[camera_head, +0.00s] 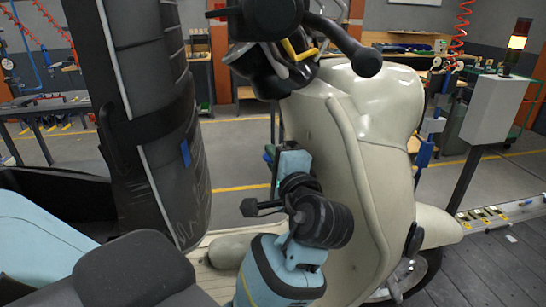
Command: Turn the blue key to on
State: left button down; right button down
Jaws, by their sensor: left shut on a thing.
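A cream scooter (345,150) stands upright in the middle, with its black handlebar (368,62) at the top and its front shield facing my arm. My left gripper (272,160) is at the inner side of the shield, below the handlebar. It is shut on a small blue piece at its tip, which I take to be the blue key (268,153). Most of the key and its lock are hidden by the gripper and wrist, so its turn position cannot be told. My right gripper is not in view.
The scooter's floorboard lies below my arm.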

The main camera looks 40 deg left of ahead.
pick_arm(q)
jog(key=shift+f, duration=0.1)
jog(key=shift+f+t+y, duration=0.1)
jog(key=shift+t+y, duration=0.3)
jog(key=shift+y, duration=0.1)
jog(key=shift+t+y+b, duration=0.6)
jog(key=shift+b, duration=0.05)
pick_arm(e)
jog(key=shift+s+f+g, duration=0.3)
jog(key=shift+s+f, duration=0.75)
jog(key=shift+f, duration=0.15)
pick_arm(q)
jog(key=shift+y+b, duration=0.4)
jog(key=shift+b, duration=0.05)
jog(key=shift+t+y+b, duration=0.5)
jog(key=shift+t+b, duration=0.2)
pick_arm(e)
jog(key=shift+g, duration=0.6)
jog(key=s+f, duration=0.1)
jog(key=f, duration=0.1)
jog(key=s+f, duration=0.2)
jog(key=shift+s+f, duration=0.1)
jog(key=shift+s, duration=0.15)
